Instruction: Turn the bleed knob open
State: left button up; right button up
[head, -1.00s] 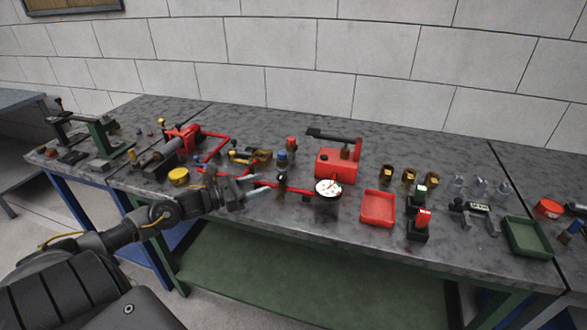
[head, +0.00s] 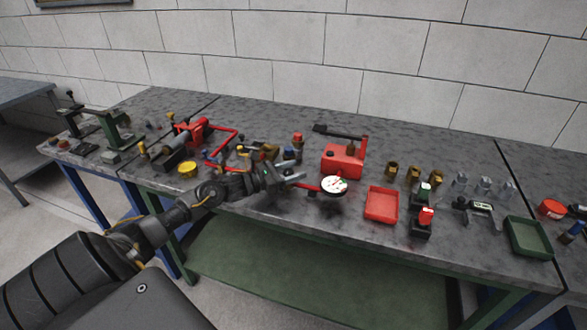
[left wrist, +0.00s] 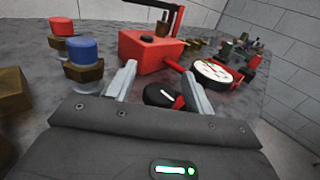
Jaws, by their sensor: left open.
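A black round knob with a white mark, seemingly the bleed knob (left wrist: 158,93), shows in the left wrist view between my left gripper's two fingers. A red part lies just to its right. My left gripper (head: 299,181) is open; in the left wrist view its pale fingers (left wrist: 160,70) reach forward on either side of the knob. I cannot tell whether they touch it. In the head view the gripper hides the knob. The white-faced gauge (head: 334,186) stands just right of the fingers, and also shows in the left wrist view (left wrist: 213,72). My right gripper is not in view.
A red pump box (head: 343,160) with a dark lever stands behind the gauge. A blue-capped fitting (left wrist: 83,55) and a red-capped one (left wrist: 63,30) stand left of the fingers. A red tray (head: 382,204) and a green tray (head: 528,237) lie to the right.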

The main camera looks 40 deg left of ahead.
pick_arm(q)
jog(key=shift+w+d, duration=0.1)
jog(key=shift+w, duration=0.05)
jog(key=c, duration=1)
jog(key=shift+o, duration=0.2)
